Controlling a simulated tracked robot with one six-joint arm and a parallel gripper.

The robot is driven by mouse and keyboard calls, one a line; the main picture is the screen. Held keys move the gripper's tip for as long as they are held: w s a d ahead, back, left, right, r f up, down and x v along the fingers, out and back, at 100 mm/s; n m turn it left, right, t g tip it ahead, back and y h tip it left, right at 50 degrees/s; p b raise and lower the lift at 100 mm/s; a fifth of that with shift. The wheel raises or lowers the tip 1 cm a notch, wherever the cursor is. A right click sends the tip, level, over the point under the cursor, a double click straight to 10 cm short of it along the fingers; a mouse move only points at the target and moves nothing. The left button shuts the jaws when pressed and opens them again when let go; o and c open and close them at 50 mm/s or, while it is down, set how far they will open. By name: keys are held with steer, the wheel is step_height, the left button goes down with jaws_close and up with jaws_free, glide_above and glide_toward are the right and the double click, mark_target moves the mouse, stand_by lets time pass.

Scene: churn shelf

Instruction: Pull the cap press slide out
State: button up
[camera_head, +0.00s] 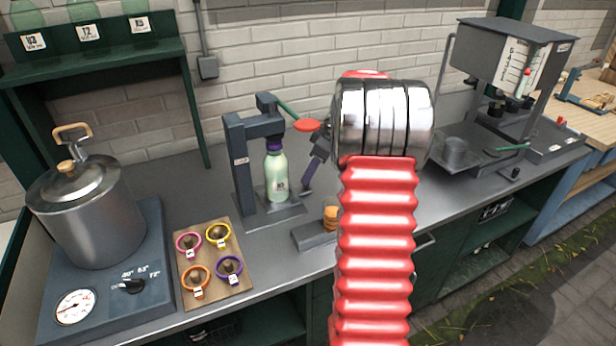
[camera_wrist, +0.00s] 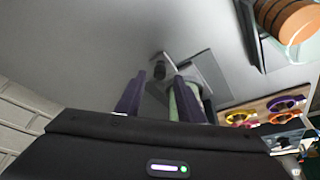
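The cap press (camera_head: 245,165) is a dark blue-grey stand with a green lever and red knob. A pale green bottle (camera_head: 278,178) with a purple cap stands upright in it, on the slide plate (camera_head: 288,211) at its base. My gripper (camera_head: 307,188) is just right of the bottle, pointing down, and my red arm hides part of it. In the wrist view my gripper (camera_wrist: 160,78) has its two purple fingers apart. A small dark knob (camera_wrist: 160,67) shows between and just beyond the fingertips; contact cannot be told. The bottle (camera_wrist: 185,103) is partly behind the right finger.
A holder with orange-brown discs (camera_head: 330,214) stands on the counter in front of the gripper. A board with coloured rings (camera_head: 212,290) lies front left. A metal pot (camera_head: 85,215) is far left; a grey machine (camera_head: 500,90) stands right. Bare counter lies behind the press.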

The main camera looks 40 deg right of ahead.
steer(key=shift+x, duration=1.35)
jaws_close()
